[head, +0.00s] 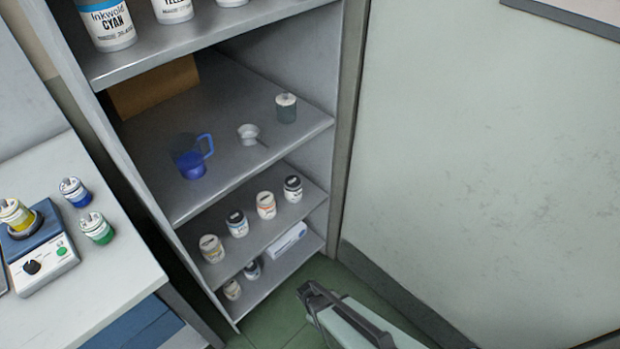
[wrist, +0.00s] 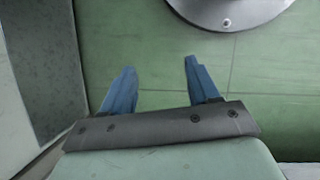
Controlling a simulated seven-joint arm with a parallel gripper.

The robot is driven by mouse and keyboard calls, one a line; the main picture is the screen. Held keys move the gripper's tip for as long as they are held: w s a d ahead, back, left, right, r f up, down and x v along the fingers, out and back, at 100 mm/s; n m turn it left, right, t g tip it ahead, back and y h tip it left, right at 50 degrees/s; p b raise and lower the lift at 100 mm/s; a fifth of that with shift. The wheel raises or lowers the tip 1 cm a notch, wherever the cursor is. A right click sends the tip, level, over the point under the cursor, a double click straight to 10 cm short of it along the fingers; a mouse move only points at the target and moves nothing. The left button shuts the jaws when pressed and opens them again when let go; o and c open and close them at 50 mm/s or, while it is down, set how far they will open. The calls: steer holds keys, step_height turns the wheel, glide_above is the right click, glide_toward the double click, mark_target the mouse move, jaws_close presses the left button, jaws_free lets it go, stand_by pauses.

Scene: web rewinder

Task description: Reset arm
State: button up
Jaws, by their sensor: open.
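In the wrist view my gripper (wrist: 158,78) is open, with its two blue fingers apart and nothing between them. It points down over the bare green floor (wrist: 160,45). In the head view part of my arm (head: 345,318) shows at the bottom, low in front of the shelf unit (head: 245,205); the fingers cannot be made out there. The arm is apart from the shelves and the jars on them.
The shelves hold ink bottles (head: 105,25), a blue measuring cup (head: 192,165), a small strainer (head: 249,133) and several jars (head: 237,223). A bench (head: 110,265) with a mixer device (head: 45,265) stands left. A pale wall (head: 480,150) is right. A round metal base (wrist: 225,10) stands on the floor.

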steer(key=s+d+r+m+g+y, duration=0.4)
steer(key=s+d+r+m, duration=0.3)
steer(key=s+d+m, duration=0.3)
steer(key=shift+d+r+m+g, duration=0.2)
steer(key=shift+d+m+g, duration=0.1)
steer(key=shift+d+m, duration=0.15)
stand_by(1.5)
